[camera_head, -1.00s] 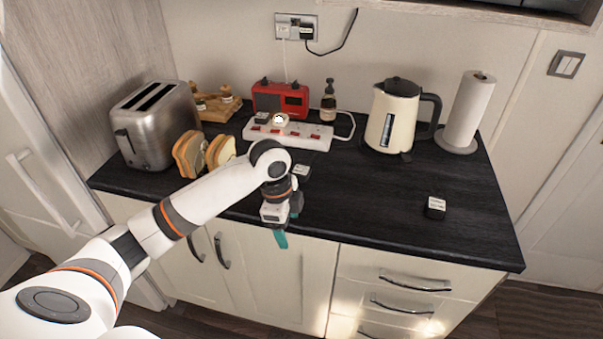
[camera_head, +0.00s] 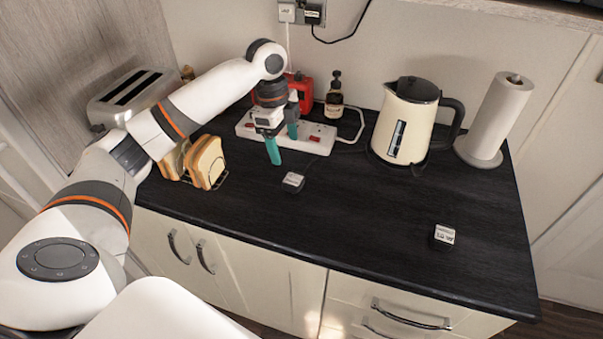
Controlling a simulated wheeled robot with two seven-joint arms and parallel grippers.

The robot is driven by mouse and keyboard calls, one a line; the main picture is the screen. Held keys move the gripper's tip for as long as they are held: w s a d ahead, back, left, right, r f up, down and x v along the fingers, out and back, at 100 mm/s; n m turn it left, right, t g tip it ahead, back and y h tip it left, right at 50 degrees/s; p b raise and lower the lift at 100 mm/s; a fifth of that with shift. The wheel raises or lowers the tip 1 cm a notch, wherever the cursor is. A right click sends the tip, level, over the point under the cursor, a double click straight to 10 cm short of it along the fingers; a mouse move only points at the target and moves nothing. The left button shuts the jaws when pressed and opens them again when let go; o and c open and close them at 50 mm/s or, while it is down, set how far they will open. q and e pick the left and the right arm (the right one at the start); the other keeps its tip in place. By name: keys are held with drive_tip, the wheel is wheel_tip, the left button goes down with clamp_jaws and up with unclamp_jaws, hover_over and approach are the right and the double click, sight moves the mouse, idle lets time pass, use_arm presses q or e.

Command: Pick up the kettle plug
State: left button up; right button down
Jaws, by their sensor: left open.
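Two small dark plugs with white labels lie on the black counter. One plug (camera_head: 293,182) is near the power strip, and the other plug (camera_head: 443,236) is at the right front. The labels are too small to read, so I cannot tell which belongs to the kettle. The cream kettle (camera_head: 405,122) stands at the back right. My right gripper is out of view.
The white power strip (camera_head: 316,137) lies behind the gripper. A red radio (camera_head: 302,88) and a dark bottle (camera_head: 334,98) stand behind it. Sliced bread (camera_head: 206,160) and a toaster (camera_head: 130,98) are left, a paper towel roll (camera_head: 497,118) right. The counter's middle front is clear.

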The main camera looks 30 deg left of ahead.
use_arm(q)
drive_tip(key=p, duration=0.1)
hover_over(293, 179)
drive_tip(key=a, duration=0.1)
drive_tip(key=f, duration=0.3)
drive_tip(key=s+f, duration=0.1)
drive_tip(key=f, duration=0.1)
drive_tip(key=shift+a, duration=0.2)
drive_tip(key=shift+w+d+f, duration=0.15)
drive_tip(key=shift+w+f, duration=0.15)
drive_tip(key=shift+f, duration=0.3)
drive_tip(key=f+p, duration=0.1)
drive_tip(key=f, duration=0.2)
drive_tip(key=shift+w+d+f+p, duration=0.15)
drive_tip(key=shift+d+f+p, duration=0.1)
drive_tip(key=shift+d+p, duration=0.15)
drive_tip(key=shift+f, duration=0.55)
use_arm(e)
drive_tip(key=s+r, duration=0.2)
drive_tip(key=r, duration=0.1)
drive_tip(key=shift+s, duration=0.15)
use_arm(q)
drive_tip(key=shift+c, duration=1.1)
drive_tip(key=c, duration=0.8)
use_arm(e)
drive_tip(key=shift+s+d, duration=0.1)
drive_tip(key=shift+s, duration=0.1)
